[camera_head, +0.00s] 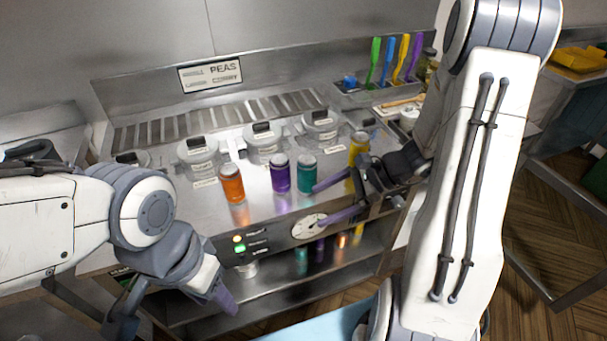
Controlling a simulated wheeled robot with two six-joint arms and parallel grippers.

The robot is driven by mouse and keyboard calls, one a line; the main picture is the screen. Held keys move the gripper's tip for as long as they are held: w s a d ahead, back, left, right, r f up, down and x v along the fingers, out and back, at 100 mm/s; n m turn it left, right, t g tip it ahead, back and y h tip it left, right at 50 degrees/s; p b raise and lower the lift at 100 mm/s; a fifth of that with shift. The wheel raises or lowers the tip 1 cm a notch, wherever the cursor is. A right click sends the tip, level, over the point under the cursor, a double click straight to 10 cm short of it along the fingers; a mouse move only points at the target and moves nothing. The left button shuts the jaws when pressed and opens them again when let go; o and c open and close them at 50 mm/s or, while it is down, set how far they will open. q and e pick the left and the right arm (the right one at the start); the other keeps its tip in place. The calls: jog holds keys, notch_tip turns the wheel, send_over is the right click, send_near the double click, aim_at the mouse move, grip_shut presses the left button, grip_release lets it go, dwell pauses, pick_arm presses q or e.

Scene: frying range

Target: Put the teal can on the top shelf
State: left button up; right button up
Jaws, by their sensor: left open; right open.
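The teal can (307,174) stands upright on the steel counter, in a row with an orange can (232,184), a purple can (280,173) and a yellow can (358,149). My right gripper (328,201) is open and empty, with its purple fingers pointing left. One finger's tip is close to the teal can's right side; I cannot tell whether it touches. My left gripper (178,312) is open and empty at the lower left, in front of the counter and away from the cans. I cannot tell which surface is the top shelf.
Lidded steel pots (264,143) sit behind the cans. A round dial (309,226) is on the counter's front. A lower shelf (290,290) runs beneath, with small coloured shapes at its back. Coloured utensils (388,62) stand at the back right.

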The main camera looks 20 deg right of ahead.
aim_at(316, 172)
jog(key=w+d+m+t, duration=0.1)
jog(key=w+m+t, duration=0.1)
jog(key=w, duration=0.1)
jog(key=w+d+m+t, duration=0.1)
jog(key=w+m+t, duration=0.1)
jog(key=w+d+m+t+p, duration=0.1)
jog(key=w+d+m+t, duration=0.1)
jog(key=w, duration=0.1)
jog(key=shift+w+m, duration=0.3)
jog(key=p+x, duration=0.1)
jog(key=x, duration=0.3)
jog(key=shift+w+a+p, duration=0.15)
jog(key=shift+a+p, duration=0.2)
jog(key=shift+a, duration=0.05)
jog(key=shift+w+a+f, duration=0.25)
jog(key=shift+w+a, duration=0.1)
jog(key=shift+w, duration=0.05)
grip_shut()
jog(key=shift+r, duration=0.1)
